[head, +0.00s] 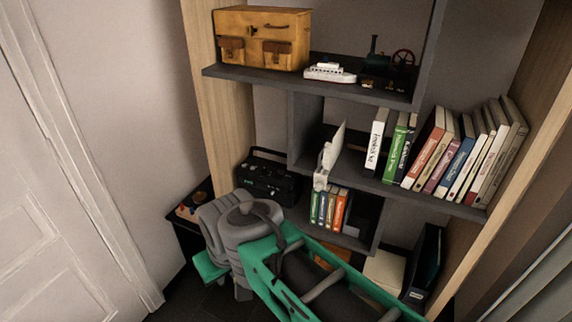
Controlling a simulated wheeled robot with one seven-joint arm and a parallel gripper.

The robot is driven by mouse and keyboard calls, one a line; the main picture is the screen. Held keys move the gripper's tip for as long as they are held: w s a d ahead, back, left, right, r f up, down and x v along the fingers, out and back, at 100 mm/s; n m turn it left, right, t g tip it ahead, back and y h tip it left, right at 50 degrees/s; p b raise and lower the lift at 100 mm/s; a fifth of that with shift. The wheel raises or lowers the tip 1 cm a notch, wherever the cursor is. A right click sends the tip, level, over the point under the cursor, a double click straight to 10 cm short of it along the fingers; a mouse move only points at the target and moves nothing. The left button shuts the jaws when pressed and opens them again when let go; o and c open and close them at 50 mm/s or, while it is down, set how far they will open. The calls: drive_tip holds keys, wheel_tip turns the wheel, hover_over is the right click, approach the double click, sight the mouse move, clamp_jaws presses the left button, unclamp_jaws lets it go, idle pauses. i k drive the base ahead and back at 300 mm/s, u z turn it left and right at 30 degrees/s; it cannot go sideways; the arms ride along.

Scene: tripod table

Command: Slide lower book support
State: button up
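A short row of thin books (329,207), blue, green and orange, stands upright in the lower compartment of the shelf unit. A dark grey piece (356,220) stands at the right end of this row; it may be the lower book support, but it is small and dim. A white, irregular upright piece (329,160) stands at the left of the middle shelf, apart from the upper books. My green and grey arm crosses the bottom of the head view, in front of the lower part of the unit. My gripper cannot be made out.
Upper books (450,155) fill the right of the middle shelf (436,200), several leaning. A black radio (267,179) is at the left. A yellow case (262,38) and a white toy ship (330,73) are on the top shelf. A white door (55,230) is at the left.

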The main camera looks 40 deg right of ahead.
sight(331, 150)
drive_tip(key=u, duration=1.3)
drive_tip(key=i, duration=0.85)
drive_tip(key=z, duration=1.75)
